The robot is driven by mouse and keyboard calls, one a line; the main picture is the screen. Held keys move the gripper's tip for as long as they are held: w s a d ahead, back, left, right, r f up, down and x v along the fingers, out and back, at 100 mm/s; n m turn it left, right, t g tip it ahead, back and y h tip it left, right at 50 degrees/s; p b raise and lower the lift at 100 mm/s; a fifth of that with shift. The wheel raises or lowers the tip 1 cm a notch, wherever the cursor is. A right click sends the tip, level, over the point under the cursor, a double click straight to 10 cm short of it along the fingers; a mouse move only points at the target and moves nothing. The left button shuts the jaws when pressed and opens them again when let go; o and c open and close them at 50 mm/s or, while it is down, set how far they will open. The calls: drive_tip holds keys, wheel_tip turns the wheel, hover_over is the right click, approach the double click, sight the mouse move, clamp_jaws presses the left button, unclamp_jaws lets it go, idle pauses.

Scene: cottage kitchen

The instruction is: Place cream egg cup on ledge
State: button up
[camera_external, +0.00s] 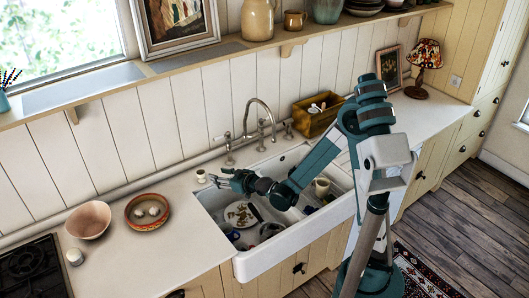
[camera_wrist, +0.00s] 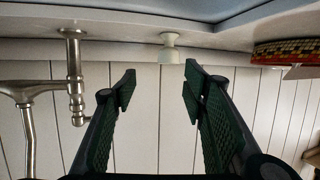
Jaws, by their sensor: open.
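The cream egg cup (camera_external: 201,176) stands on the counter at the back left corner of the sink. In the wrist view, which looks inverted, the egg cup (camera_wrist: 169,50) shows just beyond my fingertips, in line with the gap and nearer the right finger. My gripper (camera_external: 222,178) is open and empty, pointing left toward the egg cup above the sink's left edge. Its two dark green fingers also show in the wrist view (camera_wrist: 158,80). A long wooden ledge (camera_external: 225,50) runs along the wall above the counter.
A tap (camera_external: 262,122) stands behind the sink (camera_external: 280,262), close to my arm. A patterned bowl (camera_external: 133,225) with eggs and a pink bowl (camera_external: 88,220) sit to the left. A picture frame (camera_external: 176,22), jug (camera_external: 258,20) and mug (camera_external: 295,20) stand on the ledge.

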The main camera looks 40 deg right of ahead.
drive_tip(key=s+d+r+m+g+h, duration=0.1)
drive_tip(key=s+d+r+h, duration=0.1)
drive_tip(key=s+d+r, duration=0.35)
drive_tip(key=s+d+r+m+g+h, duration=0.1)
drive_tip(key=s+d+r+g, duration=0.1)
drive_tip(key=s+d, duration=0.65)
drive_tip(key=s+d+g, duration=0.1)
drive_tip(key=s+d, duration=0.5)
drive_tip(key=s, duration=0.4)
drive_tip(key=s+d+m+g+h, duration=0.1)
drive_tip(key=s+d+g, duration=0.1)
drive_tip(key=s+d, duration=0.5)
drive_tip(key=s, duration=0.4)
drive_tip(key=shift+s+f+g, duration=0.15)
drive_tip(key=shift+f+g, duration=0.1)
drive_tip(key=shift+g, duration=0.05)
drive_tip(key=shift+d, duration=0.1)
